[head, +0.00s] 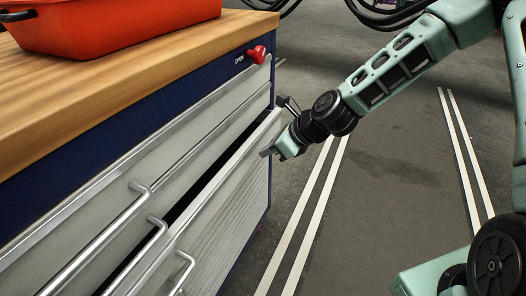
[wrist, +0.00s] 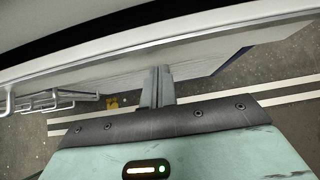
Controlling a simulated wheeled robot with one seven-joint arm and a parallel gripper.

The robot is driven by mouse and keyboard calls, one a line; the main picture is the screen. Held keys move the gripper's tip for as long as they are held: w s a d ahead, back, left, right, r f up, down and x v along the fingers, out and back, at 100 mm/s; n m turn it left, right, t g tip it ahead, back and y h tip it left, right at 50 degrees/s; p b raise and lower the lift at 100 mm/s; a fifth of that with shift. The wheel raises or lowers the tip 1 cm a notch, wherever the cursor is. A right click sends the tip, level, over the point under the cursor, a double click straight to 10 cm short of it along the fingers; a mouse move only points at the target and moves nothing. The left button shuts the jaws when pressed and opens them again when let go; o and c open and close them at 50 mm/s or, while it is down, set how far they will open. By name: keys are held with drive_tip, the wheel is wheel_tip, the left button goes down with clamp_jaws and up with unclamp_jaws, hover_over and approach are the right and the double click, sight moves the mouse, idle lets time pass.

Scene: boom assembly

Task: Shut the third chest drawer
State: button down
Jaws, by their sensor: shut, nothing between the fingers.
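The third chest drawer (head: 215,196) is pulled partly out of the chest in the head view. A dark gap shows behind its top edge, and its bar handle (head: 185,262) is at the lower left. In the wrist view the drawer's pale front (wrist: 200,52) spans the upper part, below a dark opening. My gripper (head: 268,152) is at the right end of the drawer front, fingers toward it. In the wrist view the gripper (wrist: 157,78) is shut and empty, its tips close to the front. I cannot tell whether they touch it.
The chest has a wooden top (head: 120,82) carrying a red tray (head: 110,28). A red knob (head: 257,54) sticks out at its upper right corner. Drawers above the open one appear closed, with protruding handles (head: 125,215). The floor (head: 390,185) with white stripes is clear on the right.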

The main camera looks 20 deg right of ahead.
sight(249, 141)
drive_tip(key=shift+w+a, duration=0.6)
drive_tip(key=shift+a, duration=0.05)
drive_tip(key=shift+w+a+r+p, duration=0.1)
drive_tip(key=shift+w+a+p, duration=0.4)
drive_tip(key=shift+w+a, duration=1.2)
drive_tip(key=shift+s+a, duration=0.15)
